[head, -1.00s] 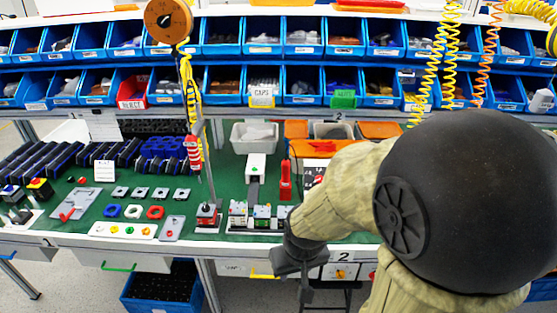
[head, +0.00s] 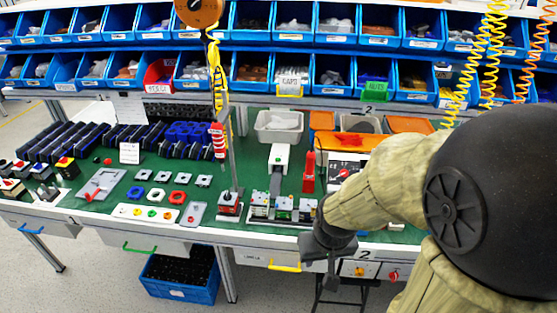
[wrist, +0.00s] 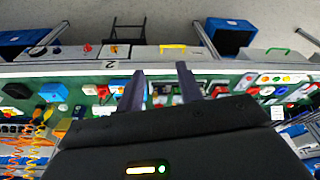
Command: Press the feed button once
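My gripper (head: 326,265) hangs at the bench's front edge in the head view, pointing down. In the wrist view its two dark fingers (wrist: 160,88) stand apart with nothing seen between them. A white box with a green button on top (head: 279,158) stands mid-bench, behind and left of my gripper, with a grey strip running forward from it. I cannot read which button is labelled feed.
Blue bins (head: 333,72) line the back. My arm hides the bench's right part.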

